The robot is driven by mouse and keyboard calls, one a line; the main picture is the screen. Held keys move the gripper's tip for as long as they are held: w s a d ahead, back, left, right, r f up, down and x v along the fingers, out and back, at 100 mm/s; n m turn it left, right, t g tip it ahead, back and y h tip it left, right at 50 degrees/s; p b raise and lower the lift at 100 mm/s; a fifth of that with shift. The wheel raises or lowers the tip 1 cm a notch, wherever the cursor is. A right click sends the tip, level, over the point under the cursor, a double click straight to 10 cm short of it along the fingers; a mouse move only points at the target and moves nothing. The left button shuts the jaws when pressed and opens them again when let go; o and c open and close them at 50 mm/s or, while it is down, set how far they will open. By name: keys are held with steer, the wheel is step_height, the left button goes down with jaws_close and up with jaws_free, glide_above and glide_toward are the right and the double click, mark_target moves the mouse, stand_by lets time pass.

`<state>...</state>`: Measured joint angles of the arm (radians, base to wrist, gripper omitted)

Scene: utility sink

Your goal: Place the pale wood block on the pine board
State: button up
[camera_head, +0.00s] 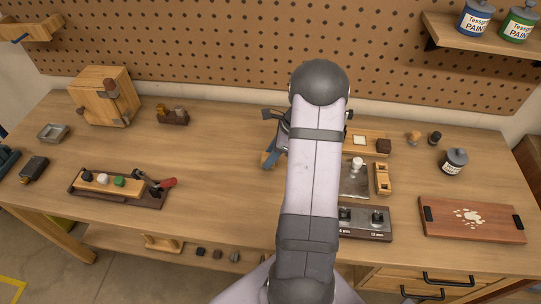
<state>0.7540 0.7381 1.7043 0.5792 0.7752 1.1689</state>
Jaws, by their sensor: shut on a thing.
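My gripper (272,150) shows only in part, left of my arm's pale link, which hides the rest. Its dark and blue-grey parts are over the middle of the bench. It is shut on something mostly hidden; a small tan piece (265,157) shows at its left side. This may be the pale wood block, but I cannot tell for sure. A light wood board (372,133), perhaps the pine board, lies right of my arm and is partly covered by it. A whitish square piece (359,140) and a dark brown block (384,146) are on that board.
Right of my arm are a metal plate (354,184), a wooden piece (382,178), a dark knobbed unit (376,224), a grey jar (454,161) and a reddish board (471,220). At left are a tool tray (150,200) and wooden box (95,95).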

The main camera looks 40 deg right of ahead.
steer(key=shift+f, duration=0.35)
steer(key=shift+f, duration=0.2)
steer(key=o, duration=1)
steer(key=shift+r, duration=0.1)
